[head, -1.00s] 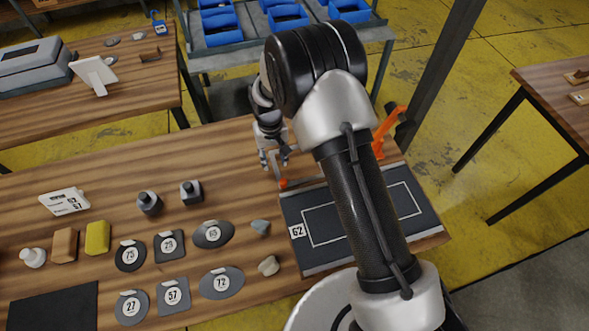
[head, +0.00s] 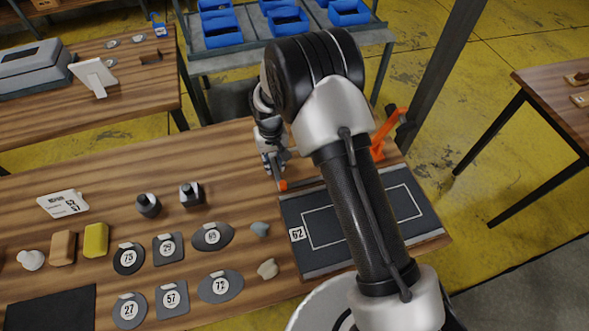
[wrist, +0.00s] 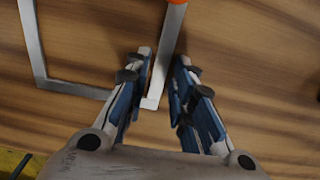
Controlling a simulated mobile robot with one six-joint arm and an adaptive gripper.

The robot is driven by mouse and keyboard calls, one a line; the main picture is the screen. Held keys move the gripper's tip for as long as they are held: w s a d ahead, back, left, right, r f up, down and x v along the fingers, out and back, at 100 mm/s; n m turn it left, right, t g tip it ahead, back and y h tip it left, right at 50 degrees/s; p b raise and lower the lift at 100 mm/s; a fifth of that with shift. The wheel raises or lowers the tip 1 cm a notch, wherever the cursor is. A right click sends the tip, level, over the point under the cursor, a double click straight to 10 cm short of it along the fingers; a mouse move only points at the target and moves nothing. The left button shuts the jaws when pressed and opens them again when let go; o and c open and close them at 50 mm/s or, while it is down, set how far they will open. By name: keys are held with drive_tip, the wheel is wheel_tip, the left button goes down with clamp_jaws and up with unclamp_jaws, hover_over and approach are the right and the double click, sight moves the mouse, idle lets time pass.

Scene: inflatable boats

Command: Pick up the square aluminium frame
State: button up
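The square aluminium frame (wrist: 33,45) shows in the wrist view as thin silver bars lying flat over the wood, with an orange piece (wrist: 178,1) at the top edge. My gripper (wrist: 163,60) is open, its two blue-and-white fingers on either side of the frame's right bar, near its lower corner. Gaps show between fingers and bar, so I see no grip on it. In the head view my gripper (head: 275,171) is low over the table beside an orange tip (head: 283,186); my arm hides most of that area.
A dark mat (head: 312,254) marked 62 lies in front of my gripper. An orange lever-like part (head: 388,131) stands at the table's right end. Numbered dark plates (head: 168,247), a yellow block (head: 96,240) and two dark-topped pieces (head: 191,193) lie to the left.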

clamp_jaws()
idle(0.3)
